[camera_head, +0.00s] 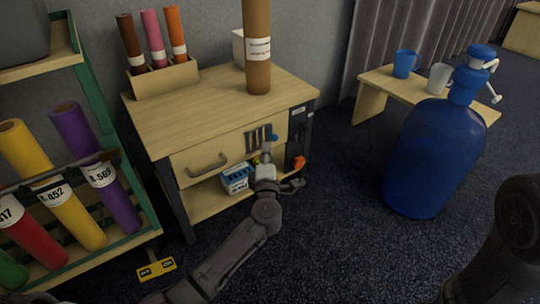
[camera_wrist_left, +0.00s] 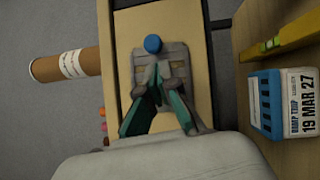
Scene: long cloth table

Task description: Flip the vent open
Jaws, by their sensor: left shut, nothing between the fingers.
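The vent (camera_head: 252,140) is a small slatted panel on the wooden front of the cabinet, right of the drawer handle. In the left wrist view the vent (camera_wrist_left: 176,56) is a grey plate with a round blue knob (camera_wrist_left: 152,43) at one edge. The knob also shows in the head view (camera_head: 273,138). My left gripper (camera_head: 268,153) is in front of the vent, fingers shut and empty. In the wrist view its teal fingertips (camera_wrist_left: 157,74) overlap the plate just below the knob; I cannot tell whether they touch it. The fingers hide part of the vent. My right gripper is out of view.
A blue-and-white box (camera_head: 237,178) sits on the shelf below the drawer, close to my left gripper. A brown tube (camera_head: 257,50) stands on the cabinet top. A rack with coloured tubes (camera_head: 95,170) is at left. A large blue bottle (camera_head: 432,155) stands at right.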

